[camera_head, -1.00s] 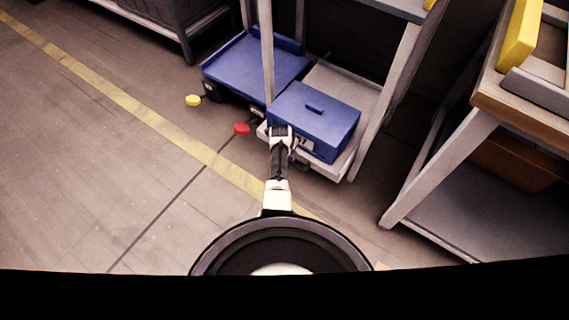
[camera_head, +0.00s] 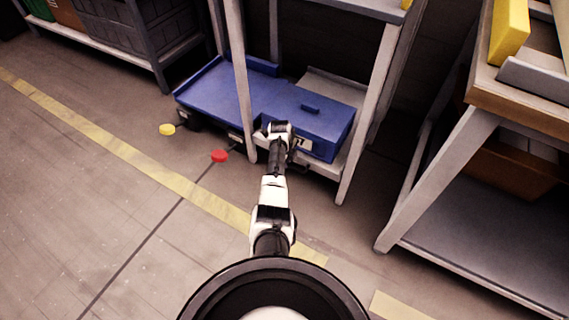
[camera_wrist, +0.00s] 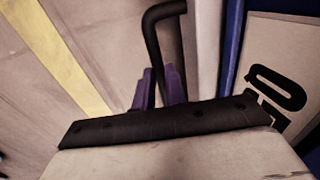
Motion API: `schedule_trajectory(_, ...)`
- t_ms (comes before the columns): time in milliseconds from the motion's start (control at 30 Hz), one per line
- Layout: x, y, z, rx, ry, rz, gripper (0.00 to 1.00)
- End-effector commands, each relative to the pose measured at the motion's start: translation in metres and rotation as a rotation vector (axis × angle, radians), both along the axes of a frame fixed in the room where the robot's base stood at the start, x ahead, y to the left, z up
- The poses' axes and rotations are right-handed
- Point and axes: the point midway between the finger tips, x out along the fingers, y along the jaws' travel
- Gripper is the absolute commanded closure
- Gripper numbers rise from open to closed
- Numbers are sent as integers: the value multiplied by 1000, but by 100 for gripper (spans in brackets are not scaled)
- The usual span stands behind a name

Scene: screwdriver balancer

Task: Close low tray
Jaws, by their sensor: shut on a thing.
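The low tray (camera_head: 325,130) is a blue box-like unit with a small raised grip on top. It sits on the low shelf of a grey rack, its front face towards me with a pale label. My gripper (camera_head: 280,132) is at the left part of that front face. In the wrist view, the purple fingers (camera_wrist: 160,90) are shut around the end of a bent black handle (camera_wrist: 165,12). Beside the handle, a blue edge (camera_wrist: 234,45) and a label with large black characters (camera_wrist: 272,92) show. The handle is mostly hidden by my gripper in the head view.
A wider blue tray (camera_head: 215,90) lies to the left. A yellow knob (camera_head: 167,130) and a red knob (camera_head: 219,156) stick out near it. Grey rack posts (camera_head: 240,85) stand close to my arm. A wooden bench (camera_head: 500,110) stands at right. The floor at left is clear.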

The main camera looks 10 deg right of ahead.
Motion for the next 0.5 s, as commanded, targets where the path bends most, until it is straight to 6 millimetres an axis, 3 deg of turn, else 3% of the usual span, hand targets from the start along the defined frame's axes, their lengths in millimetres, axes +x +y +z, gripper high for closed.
schedule_trajectory(167,5,-3,3,-6,-18,-1,100)
schedule_trajectory(200,5,-3,3,-7,-19,-1,84)
schedule_trajectory(333,4,-3,3,-6,-16,-1,67)
schedule_trajectory(500,3,-2,2,-5,-12,0,66)
